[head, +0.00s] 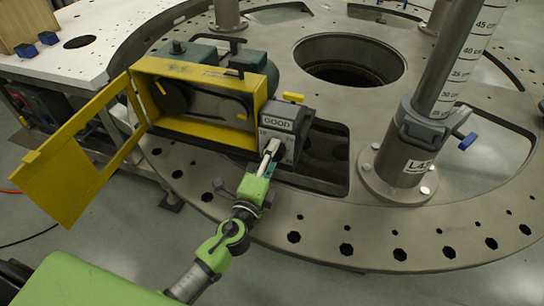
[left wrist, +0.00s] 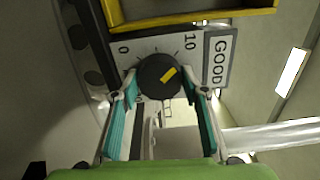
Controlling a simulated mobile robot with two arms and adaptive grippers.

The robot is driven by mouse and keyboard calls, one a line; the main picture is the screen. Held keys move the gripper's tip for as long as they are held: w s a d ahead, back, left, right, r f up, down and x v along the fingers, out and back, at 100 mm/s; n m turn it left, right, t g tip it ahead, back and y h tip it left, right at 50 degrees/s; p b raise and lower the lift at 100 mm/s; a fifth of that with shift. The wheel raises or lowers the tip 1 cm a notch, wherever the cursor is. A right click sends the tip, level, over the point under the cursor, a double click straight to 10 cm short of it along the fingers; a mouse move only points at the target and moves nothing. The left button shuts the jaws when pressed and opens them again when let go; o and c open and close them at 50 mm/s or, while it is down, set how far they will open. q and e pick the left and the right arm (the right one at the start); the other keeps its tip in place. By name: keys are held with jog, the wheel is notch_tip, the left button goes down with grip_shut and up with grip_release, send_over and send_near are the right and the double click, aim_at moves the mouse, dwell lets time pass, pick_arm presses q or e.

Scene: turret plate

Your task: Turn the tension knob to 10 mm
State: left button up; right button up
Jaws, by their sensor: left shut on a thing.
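The tension knob (left wrist: 153,84) is a round dark knob with a yellow mark, on a light panel (left wrist: 145,50) printed 0 at left and 10 at right. The yellow mark lies off centre, slanting up and right, roughly toward the 10. A GOOD sign (left wrist: 218,58) stands right of the scale; it also shows in the head view (head: 277,122). My left gripper (head: 269,153) reaches the panel box from the front. In the left wrist view its teal-padded fingers (left wrist: 160,92) lie on both sides of the knob, shut on it. The head view hides the knob. My right gripper is out of view.
A yellow housing (head: 200,131) with belt wheels adjoins the box, its yellow door frame (head: 60,178) swung open at left. The grey turret plate (head: 310,222) has round openings. A post with a centimetre scale (head: 450,75) and a blue-handled clamp (head: 428,127) stands at right.

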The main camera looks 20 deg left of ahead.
pick_arm(q)
jog(key=shift+n, duration=0.4)
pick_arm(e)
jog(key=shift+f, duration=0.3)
pick_arm(q)
jog(key=o, duration=1.1)
jog(key=shift+o, duration=0.2)
jog(key=shift+s, duration=0.15)
jog(key=s, duration=1.1)
jog(key=shift+s+a, duration=0.25)
jog(key=shift+s, duration=0.15)
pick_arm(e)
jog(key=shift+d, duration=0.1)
